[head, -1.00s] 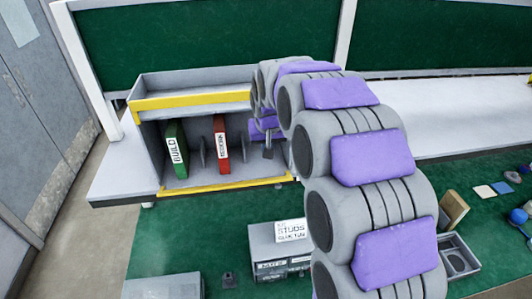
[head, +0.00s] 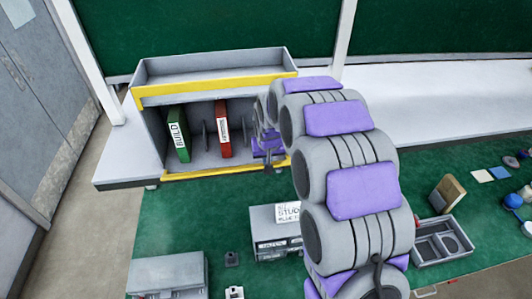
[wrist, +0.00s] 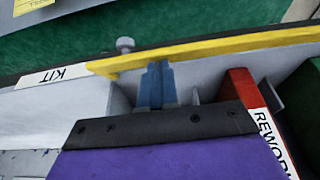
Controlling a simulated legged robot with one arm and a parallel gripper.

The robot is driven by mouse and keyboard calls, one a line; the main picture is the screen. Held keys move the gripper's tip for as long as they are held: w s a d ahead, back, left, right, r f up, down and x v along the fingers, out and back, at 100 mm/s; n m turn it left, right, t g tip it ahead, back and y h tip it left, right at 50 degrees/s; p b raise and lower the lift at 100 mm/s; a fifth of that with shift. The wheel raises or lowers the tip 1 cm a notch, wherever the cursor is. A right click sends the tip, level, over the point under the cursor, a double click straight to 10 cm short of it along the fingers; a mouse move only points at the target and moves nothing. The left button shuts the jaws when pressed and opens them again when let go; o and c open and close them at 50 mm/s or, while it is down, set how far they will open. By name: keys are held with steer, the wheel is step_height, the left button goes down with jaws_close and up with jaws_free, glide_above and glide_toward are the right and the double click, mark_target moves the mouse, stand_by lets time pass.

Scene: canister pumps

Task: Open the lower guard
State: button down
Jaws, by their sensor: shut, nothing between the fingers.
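The lower guard is a yellow bar (head: 215,173) along the bottom front edge of the grey open-fronted cabinet (head: 150,130). It crosses the wrist view as a yellow strip (wrist: 220,47), with a small grey knob (wrist: 125,45) by its left end. My gripper (wrist: 154,75) is shut and empty, its blue fingertips close against the strip's inner side in that view. I cannot tell whether they touch it. In the head view my gripper (head: 270,160) is low at the cabinet's right end, partly hidden by my arm.
A green BUILD binder (head: 178,135) and a red REWORK binder (head: 223,128) stand in the cabinet, left of my gripper. A second yellow bar (head: 215,88) runs along the top. A grey STUDS box (head: 270,225) sits below on the green mat (head: 200,215).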

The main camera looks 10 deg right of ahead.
steer(key=shift+s, duration=0.1)
steer(key=shift+s+f+t+b, duration=0.15)
steer(key=shift+f+t+b, duration=0.2)
steer(key=shift+b, duration=0.6)
steer(key=s+t+b, duration=0.1)
steer(key=b, duration=0.1)
steer(key=shift+f+t+b, duration=0.25)
steer(key=shift+f+b, duration=0.05)
steer(key=shift+b, duration=0.05)
steer(key=shift+w, duration=0.15)
